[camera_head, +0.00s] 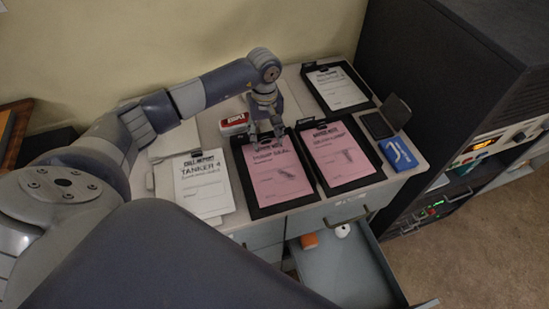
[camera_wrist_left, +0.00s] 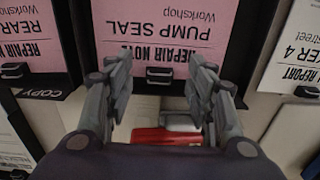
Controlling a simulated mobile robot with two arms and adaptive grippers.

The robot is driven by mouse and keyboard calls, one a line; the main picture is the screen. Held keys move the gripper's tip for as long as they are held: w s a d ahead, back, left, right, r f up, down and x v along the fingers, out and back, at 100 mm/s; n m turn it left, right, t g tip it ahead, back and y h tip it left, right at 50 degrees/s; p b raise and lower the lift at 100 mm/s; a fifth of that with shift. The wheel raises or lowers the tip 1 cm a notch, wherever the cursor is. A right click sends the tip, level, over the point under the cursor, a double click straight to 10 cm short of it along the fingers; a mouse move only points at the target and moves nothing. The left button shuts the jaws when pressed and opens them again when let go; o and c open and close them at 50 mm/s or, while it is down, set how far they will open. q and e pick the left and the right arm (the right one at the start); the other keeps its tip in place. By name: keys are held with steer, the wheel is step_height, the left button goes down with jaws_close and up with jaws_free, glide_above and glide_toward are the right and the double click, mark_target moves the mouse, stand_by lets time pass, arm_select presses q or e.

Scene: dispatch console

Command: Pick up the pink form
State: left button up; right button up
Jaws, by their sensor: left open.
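Two pink forms lie on dark clipboards. The left pink form (camera_head: 278,178) reads "PUMP SEAL" and also shows in the left wrist view (camera_wrist_left: 185,22). The right pink form (camera_head: 342,156) lies beside it, and its edge shows in the left wrist view (camera_wrist_left: 30,30). My left gripper (camera_head: 265,134) is over the top edge of the pump seal clipboard. In the left wrist view its open fingers (camera_wrist_left: 160,72) stand on either side of the board's small clip (camera_wrist_left: 159,75), with nothing held. I cannot tell whether they touch the board.
A red and white box (camera_head: 235,123) sits just behind the pump seal board. A white form (camera_head: 203,184) lies left and another board with a white sheet (camera_head: 337,88) lies behind right. A blue packet (camera_head: 401,153) is at the right. An open drawer (camera_head: 345,275) juts out below.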

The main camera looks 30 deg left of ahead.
arm_select(q)
steer(key=shift+f, duration=0.55)
steer(key=c, duration=1.1)
arm_select(e)
steer(key=shift+s+a+r, duration=0.1)
steer(key=shift+s+r, duration=0.05)
steer(key=shift+s, duration=0.25)
